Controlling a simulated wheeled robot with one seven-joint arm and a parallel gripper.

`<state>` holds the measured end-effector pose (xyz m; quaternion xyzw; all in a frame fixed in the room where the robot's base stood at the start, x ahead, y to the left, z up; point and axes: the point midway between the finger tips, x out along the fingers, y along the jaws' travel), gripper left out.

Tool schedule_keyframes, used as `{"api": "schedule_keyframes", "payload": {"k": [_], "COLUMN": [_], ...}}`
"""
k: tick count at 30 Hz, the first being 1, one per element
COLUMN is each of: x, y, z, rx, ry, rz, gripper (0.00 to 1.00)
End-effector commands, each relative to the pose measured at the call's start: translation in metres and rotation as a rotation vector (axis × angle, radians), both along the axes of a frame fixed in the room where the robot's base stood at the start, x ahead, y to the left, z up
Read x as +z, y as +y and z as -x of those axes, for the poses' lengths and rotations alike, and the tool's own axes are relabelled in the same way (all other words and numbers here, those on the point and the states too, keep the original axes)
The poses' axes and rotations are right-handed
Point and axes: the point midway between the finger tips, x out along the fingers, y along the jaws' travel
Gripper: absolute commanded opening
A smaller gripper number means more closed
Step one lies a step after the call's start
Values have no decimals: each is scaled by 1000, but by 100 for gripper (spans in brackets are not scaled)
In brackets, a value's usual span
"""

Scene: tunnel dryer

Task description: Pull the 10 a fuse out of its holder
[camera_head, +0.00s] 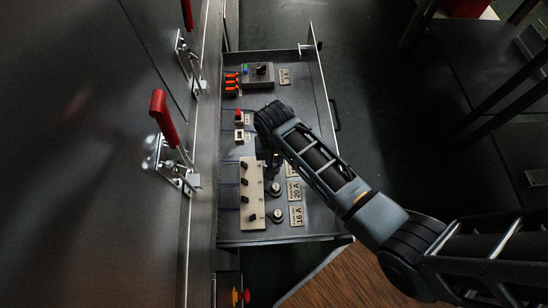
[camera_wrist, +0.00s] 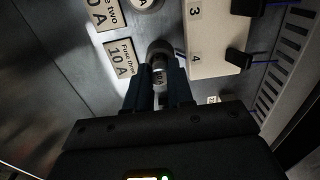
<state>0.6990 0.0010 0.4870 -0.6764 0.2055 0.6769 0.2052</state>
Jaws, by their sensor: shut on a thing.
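The fuse (camera_wrist: 159,76) is a small pale cylinder between my gripper's (camera_wrist: 160,92) two dark fingers in the wrist view. My gripper is shut on it. The round fuse holder (camera_wrist: 159,48) shows just beyond the fingertips, in line with the fuse; I cannot tell how far the fuse sits inside it. A plate reading "Fuse three 10 A" (camera_wrist: 122,60) is to the left of the holder. In the head view my gripper (camera_head: 272,165) points down at the panel, and my arm hides the fuse and its holder.
A pale strip (camera_head: 251,192) with several black levers stands close beside the holder. Two other round holders (camera_head: 275,188) (camera_head: 277,215) have plates 20 A and 16 A. Red-handled clamps (camera_head: 165,118) line the left door. The tray's raised right edge (camera_head: 325,90) runs beside my arm.

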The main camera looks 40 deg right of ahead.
Motion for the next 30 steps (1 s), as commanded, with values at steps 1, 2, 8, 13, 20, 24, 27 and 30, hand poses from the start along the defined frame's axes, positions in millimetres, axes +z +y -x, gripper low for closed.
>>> {"api": "schedule_keyframes", "payload": {"k": [1, 2, 8, 13, 20, 24, 27, 30], "x": [1, 2, 4, 5, 6, 7, 8, 9], "y": [0, 0, 0, 0, 0, 0, 0, 0], "z": [0, -1, -1, -1, 0, 0, 0, 0], "rx": [0, 0, 0, 0, 0, 0, 0, 0], "ry": [-1, -1, -1, -1, -1, -1, -1, -1], "rz": [0, 0, 0, 0, 1, 1, 1, 0], "gripper": [0, 0, 0, 0, 0, 0, 0, 0]}}
